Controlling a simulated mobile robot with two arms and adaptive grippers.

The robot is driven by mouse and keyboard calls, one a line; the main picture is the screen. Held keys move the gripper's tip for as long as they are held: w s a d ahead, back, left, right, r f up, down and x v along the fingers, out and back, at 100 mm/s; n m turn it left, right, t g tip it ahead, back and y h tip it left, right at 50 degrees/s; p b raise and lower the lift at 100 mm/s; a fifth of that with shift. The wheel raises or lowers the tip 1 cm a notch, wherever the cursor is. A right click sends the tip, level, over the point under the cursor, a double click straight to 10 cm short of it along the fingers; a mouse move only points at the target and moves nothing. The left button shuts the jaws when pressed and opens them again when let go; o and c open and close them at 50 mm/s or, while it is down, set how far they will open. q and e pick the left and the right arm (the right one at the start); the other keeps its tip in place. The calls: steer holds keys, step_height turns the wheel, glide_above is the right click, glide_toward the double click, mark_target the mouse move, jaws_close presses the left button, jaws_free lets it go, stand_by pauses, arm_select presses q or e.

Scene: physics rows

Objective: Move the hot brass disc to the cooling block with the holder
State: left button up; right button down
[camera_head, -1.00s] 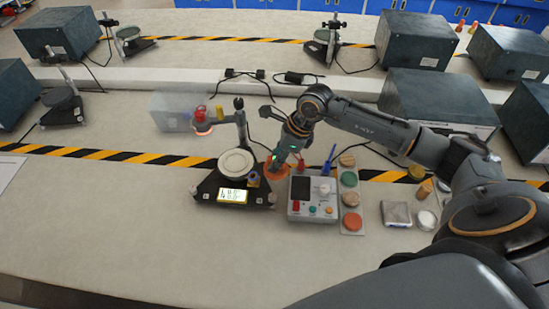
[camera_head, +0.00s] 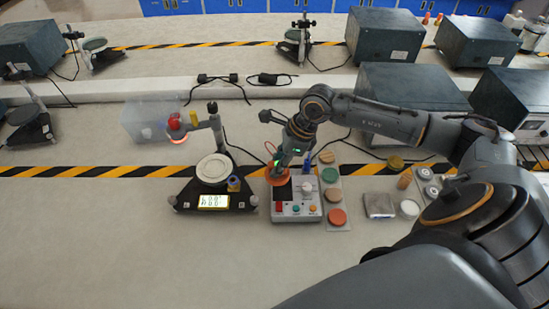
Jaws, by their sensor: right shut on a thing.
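My right gripper (camera_head: 279,168) points down at the back left of the grey control box. It is shut on an orange-brown round piece (camera_head: 277,177), which it partly covers; I cannot tell whether this is the disc or the holder. A dull yellow disc (camera_head: 395,163) lies at the right, but I cannot tell whether it is brass. A square silver block (camera_head: 378,205) lies right of the control box; I cannot tell whether it is the cooling block. My left gripper is not in view.
A black stand (camera_head: 213,192) with a pale round plate and lit display is left of the control box (camera_head: 297,203). A strip (camera_head: 345,218) carries green, tan and orange discs. The front bench is clear.

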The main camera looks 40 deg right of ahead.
mark_target(288, 174)
steer(key=shift+s+d, duration=0.3)
steer(key=shift+d, duration=0.1)
steer(key=shift+s+d+f+b, duration=0.1)
steer(key=shift+s+d+b, duration=0.6)
steer(key=shift+s+d, duration=1.05)
steer(key=shift+s+d+b, duration=0.3)
steer(key=shift+s+d, duration=0.3)
steer(key=shift+d, duration=0.05)
steer(key=s+d+p, duration=0.1)
steer(key=s+d, duration=0.2)
